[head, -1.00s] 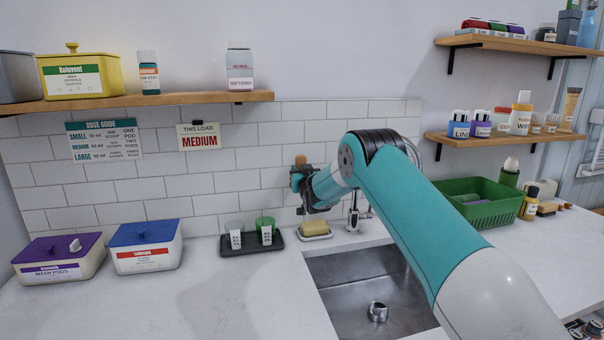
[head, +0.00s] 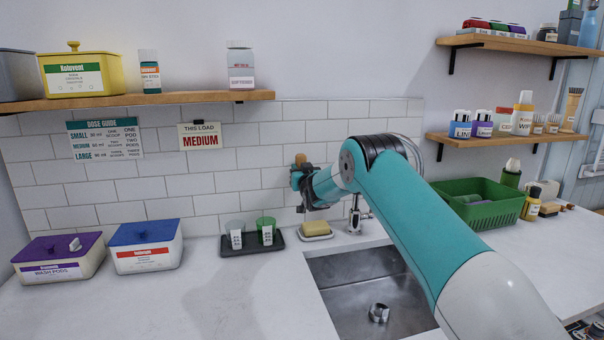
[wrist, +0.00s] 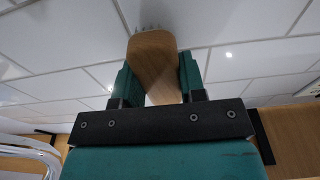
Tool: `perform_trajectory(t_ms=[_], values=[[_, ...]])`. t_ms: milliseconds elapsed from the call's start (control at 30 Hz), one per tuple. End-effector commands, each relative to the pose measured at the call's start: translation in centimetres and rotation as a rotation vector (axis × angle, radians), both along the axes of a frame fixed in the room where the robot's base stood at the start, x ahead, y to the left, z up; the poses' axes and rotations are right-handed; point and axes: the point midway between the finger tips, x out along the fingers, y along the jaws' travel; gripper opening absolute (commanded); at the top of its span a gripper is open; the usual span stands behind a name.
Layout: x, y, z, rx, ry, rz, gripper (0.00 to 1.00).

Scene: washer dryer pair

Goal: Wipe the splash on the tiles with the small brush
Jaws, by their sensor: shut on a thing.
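My gripper (head: 300,183) is up against the white wall tiles (head: 236,182), above and behind the sink's left side. It is shut on the small brush, whose wooden end (head: 300,159) shows above the jaws. In the wrist view the brush's wooden body (wrist: 153,65) stands between the two green fingers (wrist: 157,82). Short bristle tips show at its far end, close to the tiles; I cannot tell whether they touch. No splash can be made out on the tiles in either view; my arm hides part of the wall.
Below the gripper are a soap dish with a yellow sponge (head: 316,229), a tap (head: 355,214) and the sink (head: 375,290). A black tray (head: 252,250) with two cups stands left of them. Wooden shelves (head: 150,103) jut out left and right (head: 500,138). The front left counter is clear.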

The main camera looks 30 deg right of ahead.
Motion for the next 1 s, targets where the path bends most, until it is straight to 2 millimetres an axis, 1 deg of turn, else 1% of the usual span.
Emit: perform_trajectory(t_ms=[467, 567, 800, 1000], values=[[0.7, -0.3, 0.0, -0.001, 0.000, 0.000, 0.12], [0.6, -0.8, -0.1, -0.001, 0.000, -0.003, 0.12], [-0.2, -2.9, -0.2, 0.001, 0.001, -0.002, 0.12], [-0.5, -3.7, 0.0, -0.001, 0.000, -0.001, 0.12]])
